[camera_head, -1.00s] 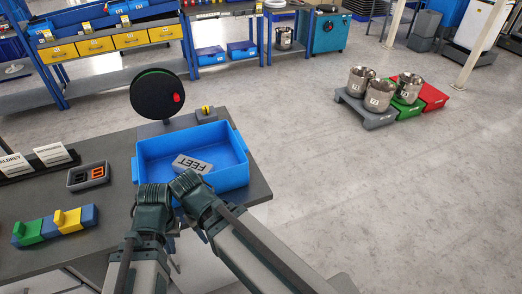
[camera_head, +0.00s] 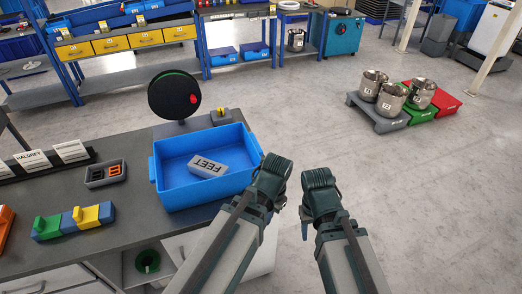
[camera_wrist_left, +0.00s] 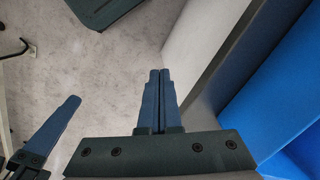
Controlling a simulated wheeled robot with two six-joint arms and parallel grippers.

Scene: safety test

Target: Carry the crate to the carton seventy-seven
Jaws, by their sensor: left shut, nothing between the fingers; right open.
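The blue crate (camera_head: 170,192) stands on the dark table, near its right end, with a grey block (camera_head: 209,163) marked FEET inside. My left gripper (camera_head: 277,200) is just right of the crate, apart from it. In the left wrist view its fingers (camera_wrist_left: 158,100) are shut with nothing between them, and a blue surface, likely the crate wall (camera_wrist_left: 275,100), shows at the right. My right gripper (camera_head: 305,226) is farther right, over the floor, open and empty; one finger (camera_wrist_left: 48,130) shows in the left wrist view. I cannot make out a carton marked seventy-seven.
The table (camera_head: 130,225) also holds a black reel (camera_head: 172,95), a grey holder (camera_head: 106,174) and coloured blocks (camera_head: 75,220). Shelving with yellow bins (camera_head: 143,40) stands behind. Steel pots (camera_head: 391,98) stand on low coloured platforms.

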